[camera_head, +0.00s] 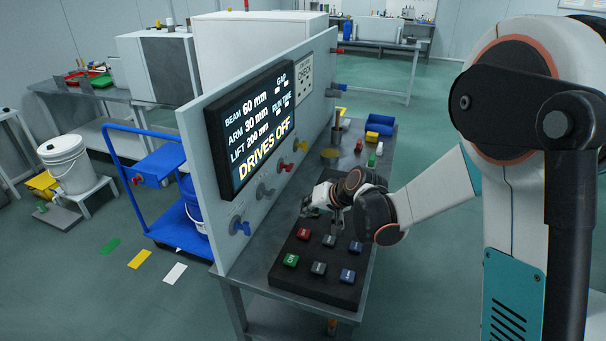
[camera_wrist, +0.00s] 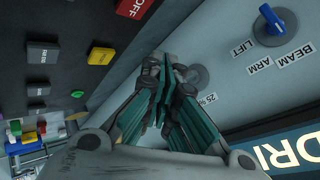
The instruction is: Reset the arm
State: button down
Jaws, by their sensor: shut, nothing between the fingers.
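My gripper (camera_head: 316,204) is shut and empty, held low between the upright panel and the black button box (camera_head: 313,286). In the wrist view my gripper (camera_wrist: 168,72) has its teal-sided fingers together in front of the panel face. The box carries red (camera_head: 304,233), green (camera_head: 291,260), grey (camera_head: 319,268) and blue (camera_head: 348,275) buttons. The panel screen (camera_head: 262,128) reads BEAM 60 mm, ARM 30 mm, LIFT 200 mm and DRIVES OFF. A blue selector knob (camera_wrist: 271,19) has LIFT, ARM and BEAM labels beside it. Part of the box is hidden behind my gripper.
More panel knobs, including a grey one (camera_head: 265,191), stick out close to my gripper. A blue bin (camera_head: 380,124) and small items stand farther back on the bench. A blue cart (camera_head: 178,222) is behind the panel. Open floor lies right of the bench.

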jog(key=s+d+r+h, duration=0.3)
jog(key=s+d+r, duration=0.7)
jog(key=s+r, duration=0.35)
jog(key=s+d+h, duration=0.1)
jog(key=s+d, duration=0.3)
jog(key=s, duration=0.5)
jog(key=s+d+h, duration=0.2)
jog(key=s+d, duration=0.2)
jog(key=s, duration=0.5)
jog(key=shift+d+r+t+h, duration=0.2)
jog(key=shift+d+t+h, duration=0.1)
jog(key=shift+d+t, duration=0.1)
